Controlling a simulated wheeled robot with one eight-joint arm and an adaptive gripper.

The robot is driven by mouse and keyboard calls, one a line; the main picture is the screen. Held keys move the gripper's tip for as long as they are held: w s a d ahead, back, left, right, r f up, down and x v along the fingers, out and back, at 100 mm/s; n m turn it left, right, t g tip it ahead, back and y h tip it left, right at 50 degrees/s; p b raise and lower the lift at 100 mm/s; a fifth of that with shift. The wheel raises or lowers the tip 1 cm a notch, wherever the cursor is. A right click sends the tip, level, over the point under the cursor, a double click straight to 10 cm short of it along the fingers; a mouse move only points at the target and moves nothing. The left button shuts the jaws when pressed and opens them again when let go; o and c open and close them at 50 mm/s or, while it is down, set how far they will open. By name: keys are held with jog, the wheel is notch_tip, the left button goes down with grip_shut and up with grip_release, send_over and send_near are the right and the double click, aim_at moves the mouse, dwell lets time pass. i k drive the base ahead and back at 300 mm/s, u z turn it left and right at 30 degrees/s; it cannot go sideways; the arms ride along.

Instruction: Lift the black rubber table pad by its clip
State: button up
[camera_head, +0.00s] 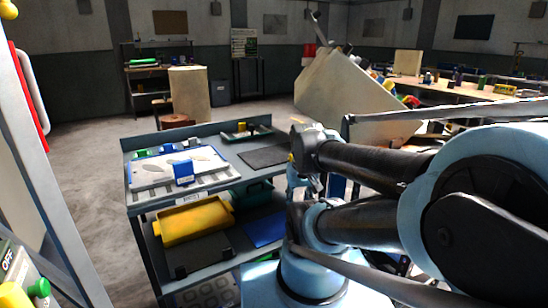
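A flat dark pad (264,156) lies on the right part of the cart's top shelf, beside my arm. No clip can be made out on it. A second black flat piece (205,250) lies on the lower shelf, in front of the yellow tray, with a small dark block (180,271) at its near left end. I cannot tell which one is the table pad or whether that block is a clip. My arm's thick links fill the right side of the picture. My gripper's fingers cannot be seen, and nothing held shows.
The grey cart (216,138) has a raised back edge. A white board (160,180) with a blue block (183,172) lies on its top left. Below are a yellow tray (193,221) and a blue sheet (265,231). Open floor (80,175) lies left.

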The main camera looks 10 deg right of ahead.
aim_at(266, 156)
jog(key=u, duration=1.45)
jog(key=k, duration=2)
jog(key=z, duration=0.8)
jog(key=i, duration=1)
jog(key=u, duration=0.1)
